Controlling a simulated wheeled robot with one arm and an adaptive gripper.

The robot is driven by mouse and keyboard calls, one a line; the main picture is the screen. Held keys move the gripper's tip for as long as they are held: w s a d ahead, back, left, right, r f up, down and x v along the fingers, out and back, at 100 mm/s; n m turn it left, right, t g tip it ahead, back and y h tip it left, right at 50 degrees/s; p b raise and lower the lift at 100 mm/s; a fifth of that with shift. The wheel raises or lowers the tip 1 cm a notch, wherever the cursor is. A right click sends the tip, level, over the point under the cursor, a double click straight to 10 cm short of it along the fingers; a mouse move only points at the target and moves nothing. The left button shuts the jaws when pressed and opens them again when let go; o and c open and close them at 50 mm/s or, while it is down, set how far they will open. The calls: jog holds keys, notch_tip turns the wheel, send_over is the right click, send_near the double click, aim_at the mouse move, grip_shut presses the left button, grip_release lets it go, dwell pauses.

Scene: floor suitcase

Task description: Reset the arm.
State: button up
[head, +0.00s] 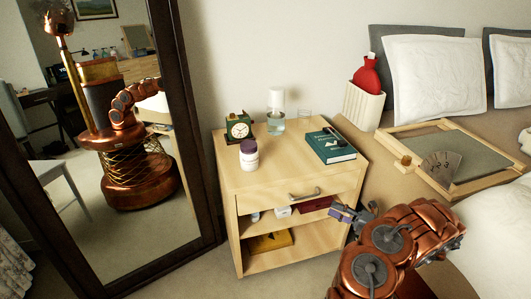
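My copper arm (385,245) is folded at the lower right of the head view, in front of the bed. My copper body and arm also show as a reflection in the tall dark-framed mirror (178,75) on the left.
The nightstand bears a clock (238,127), a white bottle with a purple lid (249,155), a lamp (276,110) and a teal book (330,147). Its shelves hold boxes. A wooden tray (463,188) lies on the bed. A red hot-water bottle (367,76) stands in a cream holder (362,107).

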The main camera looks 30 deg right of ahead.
jog(key=w+a+r+n+g+y+p, duration=0.25)
jog(key=a+r+n+g+p, duration=0.45)
jog(key=a+r, duration=0.6)
jog(key=w+a+r+n+g+y+p, duration=0.2)
jog(key=a+r+n+g+y, duration=0.15)
jog(key=a+r+n, duration=0.75)
jog(key=s+a+r+n+g+h+p, duration=0.2)
jog(key=s+a+r+n+g+p, duration=0.25)
jog(key=a+r, duration=0.55)
jog(key=s+a+r+n+g+h+p, duration=0.2)
jog(key=s+a+r+n+h+p, duration=0.3)
jog(key=s, duration=0.3)
jog(key=s+a+r+n+g+h+p, duration=0.3)
jog(key=s+a+r+n+p, duration=0.1)
jog(key=s+n, duration=0.45)
jog(key=s+d+r+n+t+h+p, duration=0.1)
jog(key=s+d+r+n+h+p, duration=0.2)
jog(key=s, duration=0.3)
jog(key=s+d+r+n+t+h+p, duration=0.1)
jog(key=s+d+r+n+h+p, duration=0.3)
jog(key=s+n+p, duration=0.1)
jog(key=shift+s+d+r+n+h+p, duration=0.2)
jog(key=shift+s+d+n+h+p, duration=0.1)
jog(key=shift+s+n, duration=0.4)
